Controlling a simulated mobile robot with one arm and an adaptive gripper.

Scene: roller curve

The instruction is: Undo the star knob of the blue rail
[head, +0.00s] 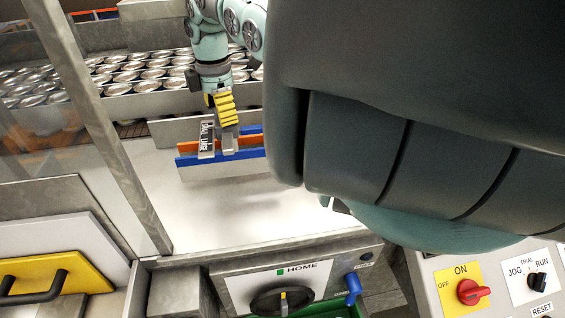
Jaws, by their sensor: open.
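My gripper (217,147) points down over the rails in the upper middle of the head view, with its fingers apart and nothing seen between them. I cannot tell whether the fingers touch a rail.
Rows of metal cans (130,76) stand behind the rails. A grey post (110,130) slants at left. A white surface (235,205) lies clear in front of the rails. A panel with a HOME mark (290,285) and a red switch (470,291) are nearer. My dark arm link hides the right.

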